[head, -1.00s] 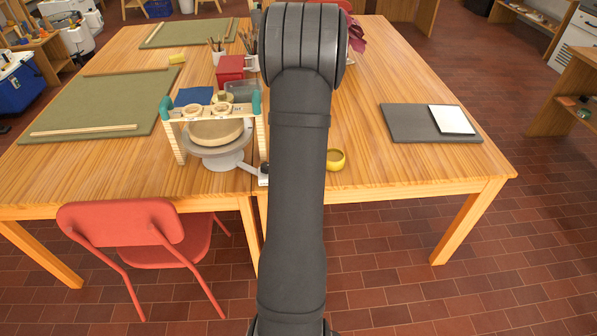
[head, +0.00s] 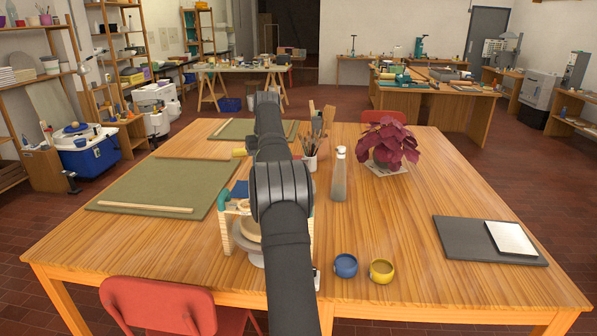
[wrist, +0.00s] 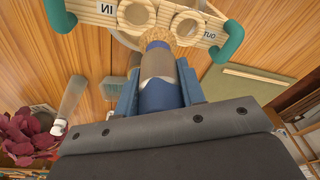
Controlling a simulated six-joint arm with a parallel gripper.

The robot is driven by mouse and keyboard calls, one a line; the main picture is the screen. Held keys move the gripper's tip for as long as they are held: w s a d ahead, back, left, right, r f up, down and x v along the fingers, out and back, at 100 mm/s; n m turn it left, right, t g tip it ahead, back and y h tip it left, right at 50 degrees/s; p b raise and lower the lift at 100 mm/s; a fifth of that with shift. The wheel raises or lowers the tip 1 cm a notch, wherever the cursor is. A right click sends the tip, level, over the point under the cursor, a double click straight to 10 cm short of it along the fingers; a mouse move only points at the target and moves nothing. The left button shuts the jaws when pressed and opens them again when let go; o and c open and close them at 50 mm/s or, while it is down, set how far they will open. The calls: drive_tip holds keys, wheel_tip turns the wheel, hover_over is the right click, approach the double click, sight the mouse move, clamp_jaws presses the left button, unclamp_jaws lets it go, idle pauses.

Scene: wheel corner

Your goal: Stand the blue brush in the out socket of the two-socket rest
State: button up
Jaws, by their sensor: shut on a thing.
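The blue brush (wrist: 158,97) is in my gripper (wrist: 158,78), between two blue fingers in the wrist view. Its tan, speckled end points up the picture, towards the two-socket rest (wrist: 162,17), and overlaps the bar's near edge. The rest is a pale wooden bar with teal ends and two round sockets. The IN socket (wrist: 136,12) is left of the brush end and the OUT socket (wrist: 188,10) is right of it. I cannot tell the gap in height. In the head view the rest (head: 228,240) is partly behind my arm, and the brush is hidden.
A blue cup (head: 346,266) and a yellow cup (head: 382,271) stand near the table's front edge. Beyond are a bottle (head: 340,178), a brush pot (head: 310,162) and a red-leaved plant (head: 388,145). A grey board (head: 470,240) lies right. The table's right middle is clear.

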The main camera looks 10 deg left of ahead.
drive_tip(key=a+f, duration=0.1)
drive_tip(key=a, duration=0.6)
drive_tip(key=shift+f+n, duration=0.3)
drive_tip(key=shift+f, duration=0.05)
drive_tip(key=shift+d, duration=0.1)
wheel_tip(320, 180, down, 7)
drive_tip(key=shift+f, duration=0.2)
idle(0.7)
drive_tip(key=shift+f, duration=1.35)
drive_tip(key=o, duration=1.5)
drive_tip(key=shift+o, duration=0.2)
